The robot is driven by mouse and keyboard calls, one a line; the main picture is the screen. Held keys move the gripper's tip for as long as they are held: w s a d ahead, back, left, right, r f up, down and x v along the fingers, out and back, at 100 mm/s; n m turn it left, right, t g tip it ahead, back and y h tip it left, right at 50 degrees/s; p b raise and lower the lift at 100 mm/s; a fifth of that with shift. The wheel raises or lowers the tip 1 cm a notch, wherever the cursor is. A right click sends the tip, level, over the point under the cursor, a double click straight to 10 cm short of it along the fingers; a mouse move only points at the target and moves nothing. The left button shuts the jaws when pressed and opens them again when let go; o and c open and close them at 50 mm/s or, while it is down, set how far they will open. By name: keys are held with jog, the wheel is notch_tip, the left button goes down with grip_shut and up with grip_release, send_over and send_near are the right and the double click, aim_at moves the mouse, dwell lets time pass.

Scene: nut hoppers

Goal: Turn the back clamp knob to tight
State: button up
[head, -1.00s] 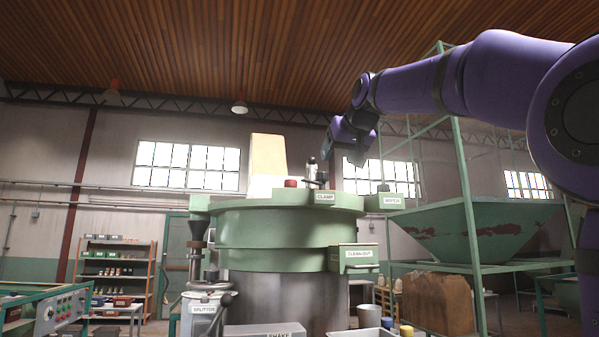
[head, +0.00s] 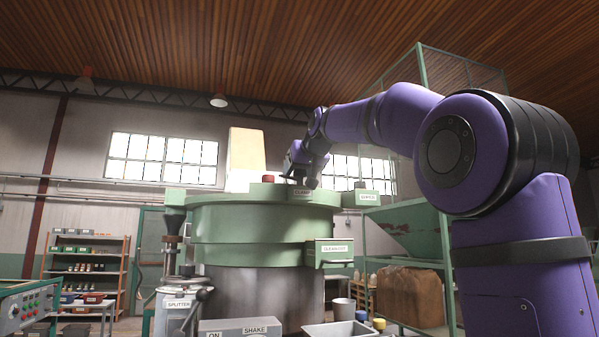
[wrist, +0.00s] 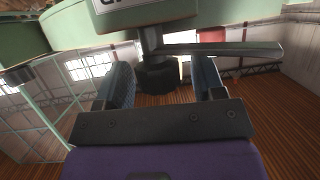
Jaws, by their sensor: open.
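A green round machine (head: 265,222) stands in the middle of the head view, with a CLAMP label (head: 302,192) at its rim. My gripper (head: 298,178) is just above that label. In the wrist view, which is upside down, my gripper (wrist: 163,82) is open, its two blue-grey fingers on either side of a dark round knob (wrist: 158,76) on a short post. I cannot tell whether the fingers touch it. A flat grey bar (wrist: 225,48) runs right from the post, across the right finger. In the head view my gripper hides the knob.
A red cap (head: 268,178) and a tall cream block (head: 246,152) are on top of the machine. A CLEANOUT box (head: 334,250) and another small labelled box (head: 365,198) jut out on the right. A green frame with a hopper (head: 405,230) stands behind my arm.

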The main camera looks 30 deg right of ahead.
grip_shut()
dwell(0.3)
jog(key=shift+m+h, duration=0.4)
jog(key=shift+h, duration=0.1)
jog(key=m+g+h, duration=0.1)
jog(key=m+h, duration=0.2)
jog(key=shift+g, duration=0.3)
jog(key=m+g+h, duration=0.3)
jog(key=m+h, duration=0.1)
jog(key=shift+w, duration=0.1)
jog(key=m+g+h, duration=0.2)
jog(key=m+g, duration=0.2)
jog(key=shift+f+m+g, duration=0.1)
jog(key=shift+m+g, duration=0.3)
jog(key=shift+m+g+h, duration=0.4)
jog(key=shift+m+g, duration=1.2)
jog(key=shift+g, duration=0.3)
jog(key=shift+d, duration=0.1)
